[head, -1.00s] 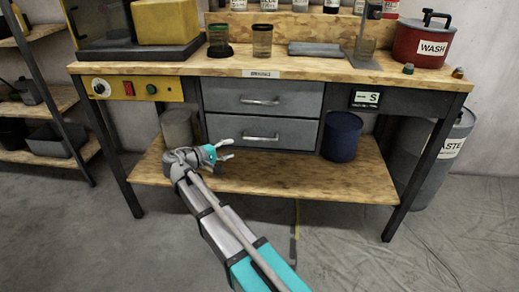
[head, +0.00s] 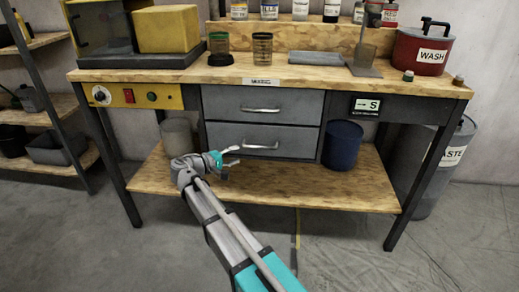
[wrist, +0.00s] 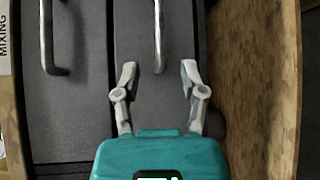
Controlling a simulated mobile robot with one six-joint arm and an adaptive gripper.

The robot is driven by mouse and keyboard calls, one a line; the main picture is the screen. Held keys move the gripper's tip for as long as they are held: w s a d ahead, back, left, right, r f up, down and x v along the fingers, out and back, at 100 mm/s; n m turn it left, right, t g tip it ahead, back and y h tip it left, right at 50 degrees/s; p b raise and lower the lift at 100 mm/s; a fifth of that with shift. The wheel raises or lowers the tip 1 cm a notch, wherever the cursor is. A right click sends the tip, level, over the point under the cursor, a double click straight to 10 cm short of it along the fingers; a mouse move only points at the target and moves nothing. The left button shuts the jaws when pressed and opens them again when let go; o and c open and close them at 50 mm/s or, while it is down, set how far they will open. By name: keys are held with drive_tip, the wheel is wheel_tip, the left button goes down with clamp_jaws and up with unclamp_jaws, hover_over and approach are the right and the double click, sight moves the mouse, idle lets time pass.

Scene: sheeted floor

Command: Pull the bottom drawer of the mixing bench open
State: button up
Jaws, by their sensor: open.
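The mixing bench (head: 400,92) has two grey drawers, one above the other, both closed. The bottom drawer (head: 300,143) has a silver bar handle (head: 260,146). My gripper (head: 239,156) is open and empty, in front of and just left of that handle in the head view. In the wrist view the picture is turned sideways. There the bottom handle (wrist: 160,35) lies ahead of my gripper (wrist: 158,72), lined up with the gap between its fingers. The fingertips look close to the handle; I cannot tell the exact distance. The top handle (wrist: 50,40) is to the left.
The bench's wooden lower shelf (head: 290,188) runs below the drawers. A dark blue tub (head: 342,146) stands right of the drawers and a pale container (head: 178,138) left. A grey waste bin (head: 441,167) stands at the right. The floor in front is clear.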

sight(258, 148)
drive_tip(key=b+x, duration=0.1)
drive_tip(key=x, duration=0.9)
drive_tip(key=shift+w+d, duration=0.15)
drive_tip(key=shift+w, duration=0.1)
clamp_jaws()
drive_tip(key=shift+d, duration=0.2)
drive_tip(key=shift+s+a, duration=0.1)
drive_tip(key=shift+s, duration=0.05)
